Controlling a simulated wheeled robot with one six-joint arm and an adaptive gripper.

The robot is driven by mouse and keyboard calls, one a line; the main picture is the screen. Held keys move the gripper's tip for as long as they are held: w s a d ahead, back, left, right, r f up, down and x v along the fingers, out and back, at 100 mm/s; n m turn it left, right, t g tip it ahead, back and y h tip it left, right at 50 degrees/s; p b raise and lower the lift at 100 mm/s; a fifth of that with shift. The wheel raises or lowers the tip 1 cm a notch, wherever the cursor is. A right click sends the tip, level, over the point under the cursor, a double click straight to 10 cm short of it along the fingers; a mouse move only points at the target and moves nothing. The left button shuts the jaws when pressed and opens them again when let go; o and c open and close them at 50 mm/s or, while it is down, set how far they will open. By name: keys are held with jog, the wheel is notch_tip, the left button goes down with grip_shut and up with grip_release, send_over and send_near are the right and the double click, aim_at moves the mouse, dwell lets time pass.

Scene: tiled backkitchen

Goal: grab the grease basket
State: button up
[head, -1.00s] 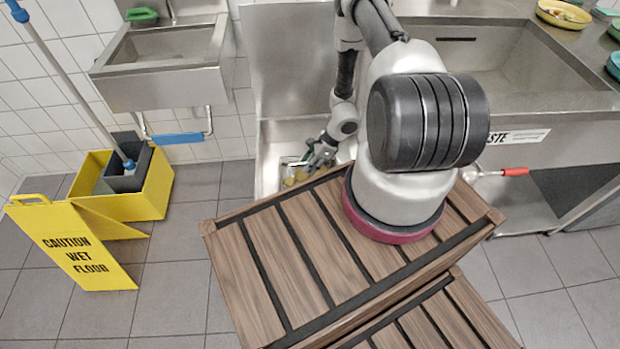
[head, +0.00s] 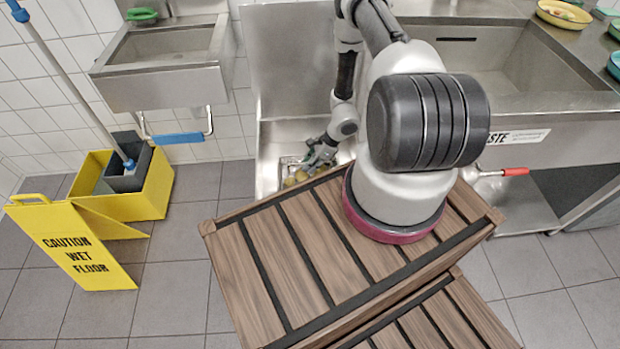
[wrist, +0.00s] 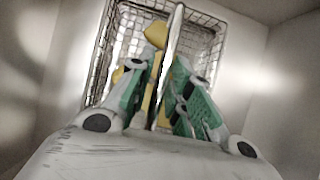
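The grease basket (wrist: 118,20) is a wire mesh basket with yellowish lumps in it, low in a metal basin. A thin pale upright strip (wrist: 176,25), apparently its handle, rises through the middle of the wrist view. My gripper (wrist: 168,62) has its green-padded fingers close together on either side of this strip and appears shut on it. The contact itself is partly hidden by the fingers. In the head view my gripper (head: 318,160) reaches down into the basin, and only a bit of the basket (head: 288,160) and its contents shows beside it.
The basin's steel walls (head: 268,150) close in around the basket. A slatted wooden top (head: 290,250) lies in front. A yellow wet-floor sign (head: 75,245) and mop bucket (head: 150,190) stand left. A steel sink counter (head: 560,100) is on the right.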

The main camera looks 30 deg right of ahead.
grip_shut()
jog(key=shift+r, duration=0.1)
